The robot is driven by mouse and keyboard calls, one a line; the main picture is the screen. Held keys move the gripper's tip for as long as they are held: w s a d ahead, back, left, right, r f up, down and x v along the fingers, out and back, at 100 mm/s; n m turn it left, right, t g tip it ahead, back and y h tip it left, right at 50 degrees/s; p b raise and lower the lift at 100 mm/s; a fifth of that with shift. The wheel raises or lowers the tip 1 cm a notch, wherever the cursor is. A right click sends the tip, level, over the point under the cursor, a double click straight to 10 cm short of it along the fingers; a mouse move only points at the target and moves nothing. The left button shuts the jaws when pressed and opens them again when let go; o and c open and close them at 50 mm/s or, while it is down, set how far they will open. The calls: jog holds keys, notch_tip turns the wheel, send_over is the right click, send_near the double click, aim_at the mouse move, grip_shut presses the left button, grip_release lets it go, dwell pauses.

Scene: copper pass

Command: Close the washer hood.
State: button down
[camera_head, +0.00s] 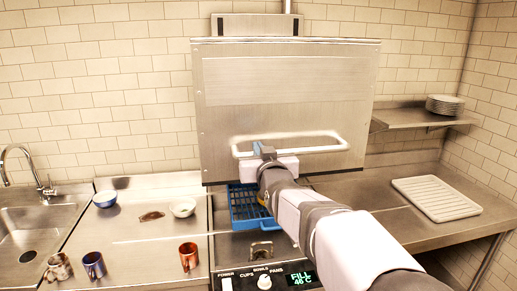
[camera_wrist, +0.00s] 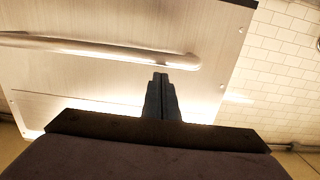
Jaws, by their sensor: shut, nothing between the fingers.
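The washer hood (camera_head: 285,105) is a large brushed-steel box, raised above the washer bed, with a gap under its lower edge. A long bar handle (camera_head: 320,147) runs across its lower front. My gripper (camera_head: 262,150) is at the left part of the handle in the head view; its exact contact with the bar is hard to tell. In the wrist view my gripper (camera_wrist: 160,77) has its fingers together and empty, with the tips just below the handle (camera_wrist: 100,47) near its right end. The hood's front (camera_wrist: 80,85) fills most of that view.
A blue rack (camera_head: 247,208) sits under the hood, partly hidden by my arm. The control panel (camera_head: 265,281) is in front. Bowls (camera_head: 183,207) and mugs (camera_head: 189,256) stand on the left counter by the sink (camera_head: 35,230). A white drainer tray (camera_head: 436,198) lies right, below a plate shelf (camera_head: 420,119).

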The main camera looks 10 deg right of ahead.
jog(key=shift+f, duration=0.35)
notch_tip(320, 180, down, 33)
jog(key=b, duration=3.2)
jog(key=shift+f, duration=0.2)
notch_tip(320, 180, up, 5)
jog(key=s+p, duration=0.1)
jog(key=p, duration=0.2)
jog(key=s+b, duration=0.1)
jog(key=s, duration=0.8)
jog(key=shift+s+r+b, duration=0.3)
jog(key=shift+s+b, duration=0.05)
jog(key=shift+s, duration=0.05)
